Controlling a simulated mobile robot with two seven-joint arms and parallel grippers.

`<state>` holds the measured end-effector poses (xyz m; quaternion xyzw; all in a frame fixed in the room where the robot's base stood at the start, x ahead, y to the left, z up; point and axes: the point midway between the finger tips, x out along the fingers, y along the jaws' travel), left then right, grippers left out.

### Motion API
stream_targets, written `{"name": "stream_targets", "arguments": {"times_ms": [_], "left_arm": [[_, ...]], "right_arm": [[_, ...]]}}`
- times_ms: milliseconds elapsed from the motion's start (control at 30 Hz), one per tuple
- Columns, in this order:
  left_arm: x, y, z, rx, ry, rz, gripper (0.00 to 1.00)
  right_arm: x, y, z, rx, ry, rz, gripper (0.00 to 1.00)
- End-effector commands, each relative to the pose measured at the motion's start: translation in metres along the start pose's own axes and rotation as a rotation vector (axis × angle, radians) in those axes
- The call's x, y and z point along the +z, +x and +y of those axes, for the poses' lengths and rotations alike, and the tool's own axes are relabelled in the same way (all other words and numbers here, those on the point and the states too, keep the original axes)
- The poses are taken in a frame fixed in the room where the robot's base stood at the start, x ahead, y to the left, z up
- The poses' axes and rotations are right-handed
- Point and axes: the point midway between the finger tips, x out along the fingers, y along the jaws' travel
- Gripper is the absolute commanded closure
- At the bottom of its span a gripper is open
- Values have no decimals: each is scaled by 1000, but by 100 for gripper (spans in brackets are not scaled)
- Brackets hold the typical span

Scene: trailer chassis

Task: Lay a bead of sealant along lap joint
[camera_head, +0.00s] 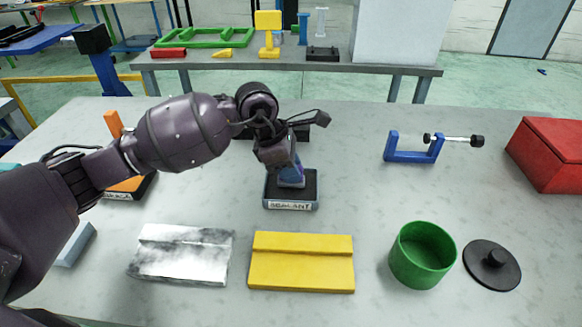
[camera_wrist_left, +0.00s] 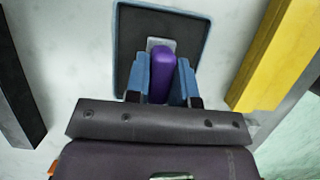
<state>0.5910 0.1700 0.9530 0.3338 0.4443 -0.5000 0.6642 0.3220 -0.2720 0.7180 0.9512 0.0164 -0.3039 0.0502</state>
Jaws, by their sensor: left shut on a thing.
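My left gripper (camera_head: 290,176) is over the dark, blue-rimmed holder labelled SEALANT (camera_head: 291,205), in the middle of the table. In the left wrist view, its blue fingers (camera_wrist_left: 163,82) are shut on a purple sealant tool (camera_wrist_left: 172,75), which stands at the holder (camera_wrist_left: 130,40). The gripper hides most of the tool in the head view. In front lie two stepped plates: a yellow one (camera_head: 302,270), also in the left wrist view (camera_wrist_left: 275,55), and a smeared white-grey one (camera_head: 180,265). I cannot tell which is the lap joint. My right gripper is not in view.
A green cup (camera_head: 422,258) and a black knobbed lid (camera_head: 491,265) are at front right. A blue clamp (camera_head: 413,150) and a red box (camera_head: 550,155) stand behind them. An orange-handled tool (camera_head: 113,125) stands at left behind my arm. The table between clamp and holder is clear.

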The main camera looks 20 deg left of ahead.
Motion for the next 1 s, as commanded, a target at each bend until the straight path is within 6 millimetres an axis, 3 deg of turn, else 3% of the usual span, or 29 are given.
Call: {"name": "stream_targets", "arguments": {"times_ms": [1000], "left_arm": [[-4,9,0,1,0,0,96]], "right_arm": [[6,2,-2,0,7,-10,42]]}}
